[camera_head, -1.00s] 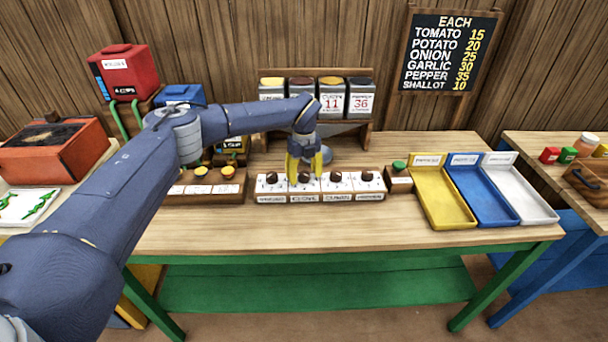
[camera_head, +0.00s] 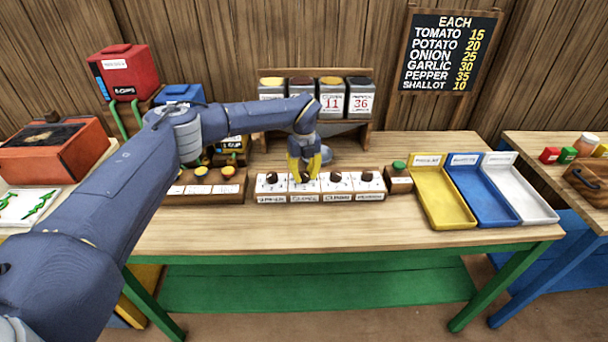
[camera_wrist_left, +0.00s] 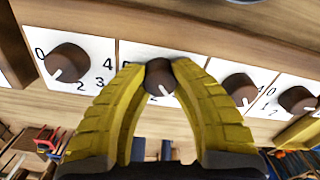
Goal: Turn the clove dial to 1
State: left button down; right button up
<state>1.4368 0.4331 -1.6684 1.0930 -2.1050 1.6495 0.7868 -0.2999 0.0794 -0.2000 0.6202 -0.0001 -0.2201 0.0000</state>
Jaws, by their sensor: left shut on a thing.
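The clove dial (camera_head: 305,178) is a dark brown knob on a white numbered plate, second from the left in a row of dials. In the left wrist view the clove dial (camera_wrist_left: 161,77) sits between the yellow fingertips of my left gripper (camera_wrist_left: 160,74). My left gripper (camera_head: 306,173) is shut on this knob from above. A light pointer mark shows low on the knob, but the fingers hide part of the scale and I cannot read its setting surely. My right gripper is not in view.
Neighbouring dials stand close on both sides, the left one (camera_head: 271,178) and the right one (camera_head: 336,177). Spice canisters (camera_head: 331,96) stand on a shelf behind. A green button box (camera_head: 399,178) and yellow tray (camera_head: 440,198) are to the right. The front table strip is clear.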

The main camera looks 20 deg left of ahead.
pick_arm(q)
jog(key=m, duration=1.2)
jog(key=shift+m, duration=2.2)
jog(key=c, duration=0.9)
grip_release()
